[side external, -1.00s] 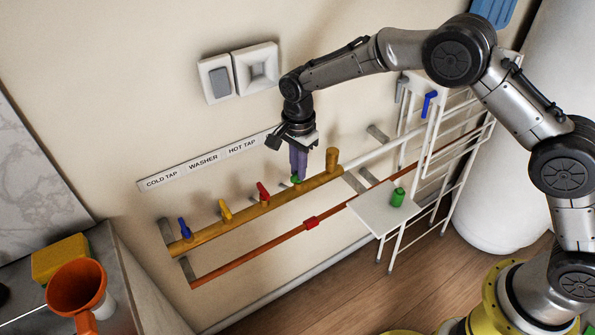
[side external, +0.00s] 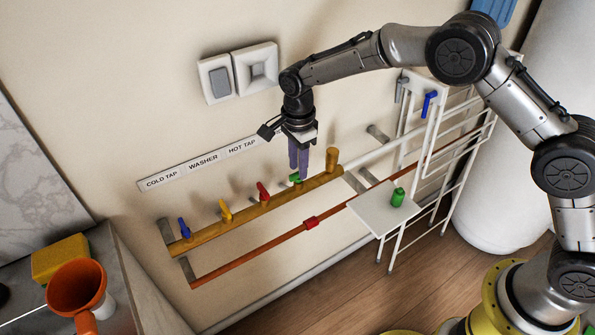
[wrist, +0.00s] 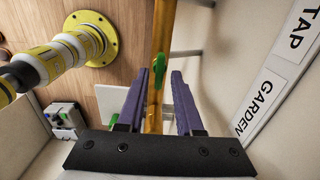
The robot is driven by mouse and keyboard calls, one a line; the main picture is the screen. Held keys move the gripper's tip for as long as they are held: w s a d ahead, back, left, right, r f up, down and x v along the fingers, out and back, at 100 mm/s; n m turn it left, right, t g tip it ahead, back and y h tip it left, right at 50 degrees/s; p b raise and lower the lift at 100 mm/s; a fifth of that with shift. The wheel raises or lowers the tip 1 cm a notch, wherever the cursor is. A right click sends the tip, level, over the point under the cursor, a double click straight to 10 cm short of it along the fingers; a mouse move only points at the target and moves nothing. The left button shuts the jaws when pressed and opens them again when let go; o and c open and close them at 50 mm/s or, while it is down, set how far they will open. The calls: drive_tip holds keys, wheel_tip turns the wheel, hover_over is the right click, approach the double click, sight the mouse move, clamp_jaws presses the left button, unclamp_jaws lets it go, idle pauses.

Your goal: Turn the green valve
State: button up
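The green valve (side external: 295,178) is a small handle on the yellow-brown pipe (side external: 245,212), right of the red, yellow and blue valves. My gripper (side external: 299,174) points down at it, with purple fingers close by on its right in the side view. In the wrist view the fingers (wrist: 160,74) are spread apart with a gap between them. The green valve (wrist: 159,66) shows in that gap, around the level of the fingertips. I cannot tell whether a finger touches it.
A red valve (side external: 262,191) is the nearest neighbour on the left. A round brass post (side external: 332,160) stands close on the right. A label strip (side external: 200,164) is on the wall above. A white shelf (side external: 375,216) holds a green bottle (side external: 398,197).

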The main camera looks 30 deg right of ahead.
drive_tip(key=shift+r, duration=1.95)
drive_tip(key=shift+d, duration=0.1)
